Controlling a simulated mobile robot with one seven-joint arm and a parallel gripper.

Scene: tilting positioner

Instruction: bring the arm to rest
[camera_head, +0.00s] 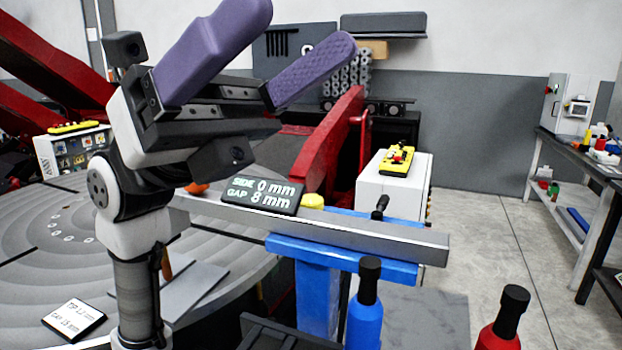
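My gripper (265,55) is raised at the upper left of the head view. Its two long purple fingers are spread apart with a clear gap between them, and nothing shows between them. The wrist and forearm below it are mine, and they hide part of the round grey table (50,240) of the positioner. The gripper appears in front of a dark display (262,195) reading "SIDE 0 mm, GAP 8 mm". I cannot tell how far apart they are in depth.
A grey bar (350,238) lies on a blue stand (318,300). A blue bottle (366,310) and a red bottle (502,325) stand in front. A yellow pendant (396,162) sits on a white cabinet (408,190). A workbench (580,150) stands at right; the floor before it is clear.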

